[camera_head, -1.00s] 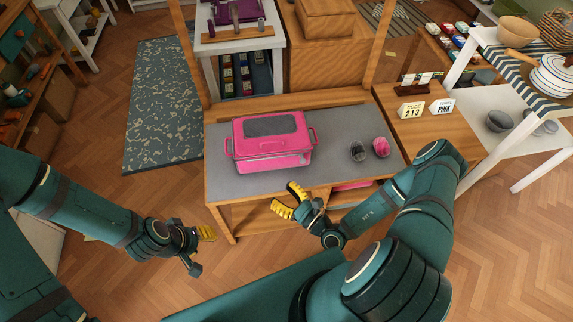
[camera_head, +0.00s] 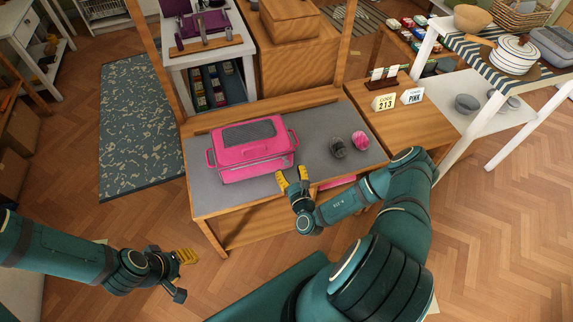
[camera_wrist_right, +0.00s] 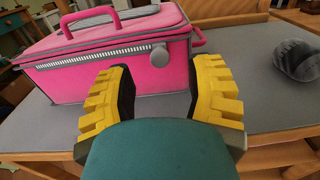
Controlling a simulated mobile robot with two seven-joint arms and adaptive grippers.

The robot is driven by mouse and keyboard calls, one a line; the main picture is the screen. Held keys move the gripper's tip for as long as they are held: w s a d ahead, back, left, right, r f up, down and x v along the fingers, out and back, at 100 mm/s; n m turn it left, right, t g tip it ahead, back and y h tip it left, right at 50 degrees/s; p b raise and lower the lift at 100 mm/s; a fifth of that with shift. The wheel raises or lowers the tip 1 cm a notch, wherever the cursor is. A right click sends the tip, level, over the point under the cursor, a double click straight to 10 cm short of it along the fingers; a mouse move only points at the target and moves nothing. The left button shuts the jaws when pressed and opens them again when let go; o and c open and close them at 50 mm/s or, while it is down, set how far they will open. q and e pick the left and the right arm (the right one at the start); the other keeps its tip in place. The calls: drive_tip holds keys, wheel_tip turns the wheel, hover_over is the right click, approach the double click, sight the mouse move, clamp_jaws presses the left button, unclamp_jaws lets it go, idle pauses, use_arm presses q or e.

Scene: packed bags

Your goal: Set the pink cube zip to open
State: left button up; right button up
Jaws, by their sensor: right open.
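The pink cube bag (camera_head: 252,151) stands upright on the grey-topped bench (camera_head: 315,168); its lid, with a dark mesh panel, is down. In the right wrist view the pink bag (camera_wrist_right: 120,65) shows a light toothed zip (camera_wrist_right: 105,52) along its upper front. A round grey puller (camera_wrist_right: 159,55) sits near the front's right end. My right gripper (camera_head: 292,176) is open and empty at the bench's front edge, just in front of the bag; in the wrist view its yellow fingers (camera_wrist_right: 160,95) flank the area below the puller, apart from it. My left gripper (camera_head: 184,272) is low at left, away from the bench.
A grey rolled item (camera_head: 338,147) and a pink rolled item (camera_head: 361,141) lie right of the bag. Signs reading CODE 213 (camera_head: 385,102) and PINK (camera_head: 412,96) stand on the side table.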

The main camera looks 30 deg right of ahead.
sight(287, 163)
drive_tip(key=shift+b+x, duration=0.35)
drive_tip(key=shift+x, duration=1.75)
clamp_jaws()
